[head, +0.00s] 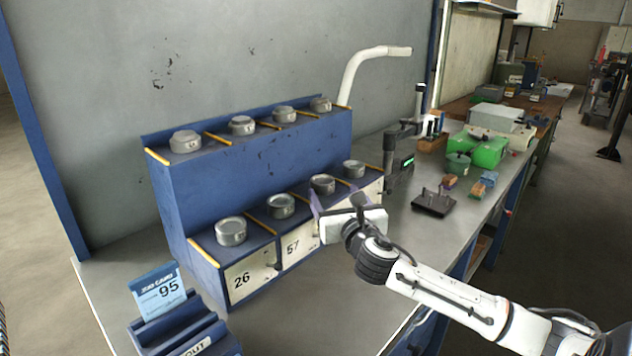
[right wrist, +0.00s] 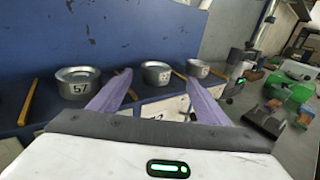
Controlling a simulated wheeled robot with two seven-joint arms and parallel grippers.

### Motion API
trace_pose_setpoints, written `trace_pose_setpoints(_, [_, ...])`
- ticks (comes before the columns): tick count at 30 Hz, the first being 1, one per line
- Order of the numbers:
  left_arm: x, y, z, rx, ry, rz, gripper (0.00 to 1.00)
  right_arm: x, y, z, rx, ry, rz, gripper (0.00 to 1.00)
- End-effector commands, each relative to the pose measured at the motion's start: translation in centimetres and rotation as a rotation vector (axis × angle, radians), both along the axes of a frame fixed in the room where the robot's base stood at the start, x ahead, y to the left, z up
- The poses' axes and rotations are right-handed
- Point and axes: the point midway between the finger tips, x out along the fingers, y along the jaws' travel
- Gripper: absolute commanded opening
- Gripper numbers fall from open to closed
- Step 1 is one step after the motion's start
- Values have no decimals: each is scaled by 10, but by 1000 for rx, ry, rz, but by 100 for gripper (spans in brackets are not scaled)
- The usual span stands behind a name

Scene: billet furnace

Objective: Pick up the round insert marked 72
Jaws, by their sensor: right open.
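A blue two-tier rack (head: 255,165) holds round metal inserts on both steps. On the lower step, the third insert from the left (head: 322,184) stands just beyond my right gripper (head: 345,192). In the right wrist view this insert (right wrist: 156,72) sits between the two purple fingertips as seen, with small dark marking too blurred to read surely. My right gripper is open and empty; contact with the insert cannot be told. The insert marked 57 (right wrist: 78,83) is to the left, and another insert (right wrist: 198,69) is to the right. My left gripper is not in view.
Yellow strips separate the rack's bays. Drawer fronts marked 26 (head: 252,275) and 57 (head: 299,243) face out below. A job card marked 95 (head: 160,290) stands at front left. A black plate with pegs (head: 434,203) lies right. Bare bench shows in front of the rack.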

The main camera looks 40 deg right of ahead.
Motion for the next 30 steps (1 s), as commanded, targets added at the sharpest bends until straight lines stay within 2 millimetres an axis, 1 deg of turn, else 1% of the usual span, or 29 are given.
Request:
trace_pose_setpoints(1, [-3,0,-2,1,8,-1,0,7,-4,0,2,-1,-3,70])
trace_pose_setpoints(5, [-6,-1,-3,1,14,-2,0,16,-9,-1,2,0,-1,70])
trace_pose_setpoints(8, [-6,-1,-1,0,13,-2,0,23,-11,-1,3,-1,0,70])
trace_pose_setpoints(14, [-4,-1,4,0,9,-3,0,51,-19,0,6,-3,-1,70])
trace_pose_setpoints(17, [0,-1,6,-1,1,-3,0,61,-25,-2,3,-1,0,70])
trace_pose_setpoints(21, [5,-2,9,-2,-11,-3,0,66,-28,-3,4,0,1,70])
trace_pose_setpoints(26, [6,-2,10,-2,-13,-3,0,66,-28,-3,3,1,2,70])
trace_pose_setpoints(27, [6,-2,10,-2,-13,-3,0,66,-28,-3,3,1,1,68])
trace_pose_setpoints(29, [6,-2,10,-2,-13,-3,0,66,-28,-3,3,1,1,58])
trace_pose_setpoints(30, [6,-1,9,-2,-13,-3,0,66,-28,-3,3,1,1,51])
